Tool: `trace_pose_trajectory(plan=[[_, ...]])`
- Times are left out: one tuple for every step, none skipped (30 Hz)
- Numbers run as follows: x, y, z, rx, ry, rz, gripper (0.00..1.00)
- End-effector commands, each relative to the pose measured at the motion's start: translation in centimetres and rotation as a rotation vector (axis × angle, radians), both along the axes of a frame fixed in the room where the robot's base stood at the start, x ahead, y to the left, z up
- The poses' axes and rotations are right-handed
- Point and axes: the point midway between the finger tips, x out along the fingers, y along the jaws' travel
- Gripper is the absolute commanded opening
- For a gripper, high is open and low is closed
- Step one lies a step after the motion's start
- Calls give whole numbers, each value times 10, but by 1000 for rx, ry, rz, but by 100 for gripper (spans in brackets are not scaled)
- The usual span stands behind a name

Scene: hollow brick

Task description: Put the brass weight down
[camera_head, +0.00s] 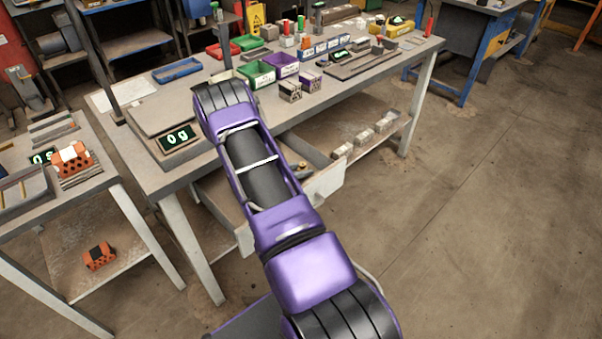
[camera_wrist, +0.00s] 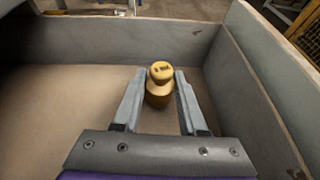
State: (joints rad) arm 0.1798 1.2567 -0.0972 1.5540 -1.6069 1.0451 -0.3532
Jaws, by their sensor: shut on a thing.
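The brass weight (camera_wrist: 158,92), a knobbed cylinder with markings on its top, stands upright between the two grey fingers of my gripper (camera_wrist: 160,74) in the wrist view. The fingers are shut on its sides. It is inside an open drawer (camera_wrist: 185,35) with grey walls and a brown floor, near the far wall and the right wall. I cannot tell whether its base touches the floor. In the head view my arm hides the gripper, and a small brass-coloured thing (camera_head: 303,165) shows at the drawer.
In the head view the open drawer (camera_head: 326,181) juts from under the workbench. On the bench are a scale (camera_head: 178,138) reading 0 g, a green bin (camera_head: 257,74) and a purple bin (camera_head: 283,66). A side table (camera_head: 90,190) stands at left. The drawer floor left of the weight is clear.

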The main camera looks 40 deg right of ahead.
Motion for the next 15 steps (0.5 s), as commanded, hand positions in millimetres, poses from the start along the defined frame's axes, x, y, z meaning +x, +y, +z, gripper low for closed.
trace_pose_trajectory(plan=[[-1,-1,-9,-1,1,-2,0],[-1,-1,-12,-1,0,-2,0],[-1,-1,-14,-1,-1,-4,0],[-1,-1,-15,-1,-1,-3,0],[-1,-1,-14,-1,-2,-3,0],[0,-1,-14,-1,-2,-3,0],[0,-1,-14,-1,-2,-2,0],[0,-1,-14,-1,-1,-2,0],[0,-1,-14,-1,-1,-2,0],[0,-1,-14,-1,-1,-2,0],[0,-1,-15,-1,-1,-2,0],[0,-1,-17,-1,-1,-2,0],[0,-1,-18,-1,-1,-2,0],[0,0,-17,0,-1,-1,45],[0,0,-16,0,-1,-1,52]])
